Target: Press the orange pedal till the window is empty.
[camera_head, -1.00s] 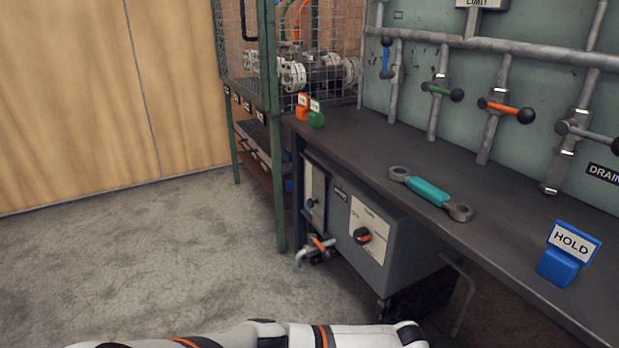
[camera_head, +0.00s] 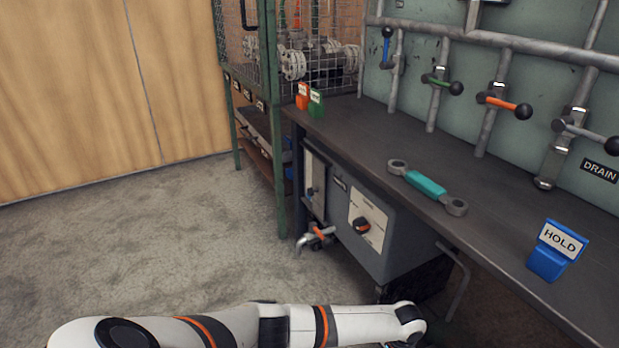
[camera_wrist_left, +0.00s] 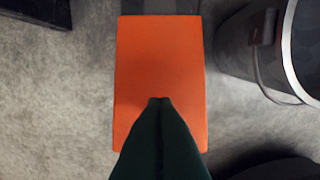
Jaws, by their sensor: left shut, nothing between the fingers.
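The orange pedal (camera_wrist_left: 160,55) is a flat plate filling the middle of the left wrist view. My left gripper (camera_wrist_left: 160,101) is shut and empty, its fingertips over the lower half of the pedal. I cannot tell whether they touch it. In the head view the pedal is hidden, and only my white left arm shows along the bottom. A grey unit (camera_head: 395,240) with an orange-black knob stands under the bench. A narrow pale panel (camera_head: 313,185) on its left may be the window; its level is too small to read. My right gripper is out of view.
The bench (camera_head: 370,150) carries a teal-handled wrench (camera_head: 425,184) and a blue HOLD sign (camera_head: 557,250). A tap (camera_head: 316,237) juts out below the panel. In the left wrist view a grey bucket (camera_wrist_left: 235,45) stands right of the pedal. Open floor (camera_head: 150,250) lies left.

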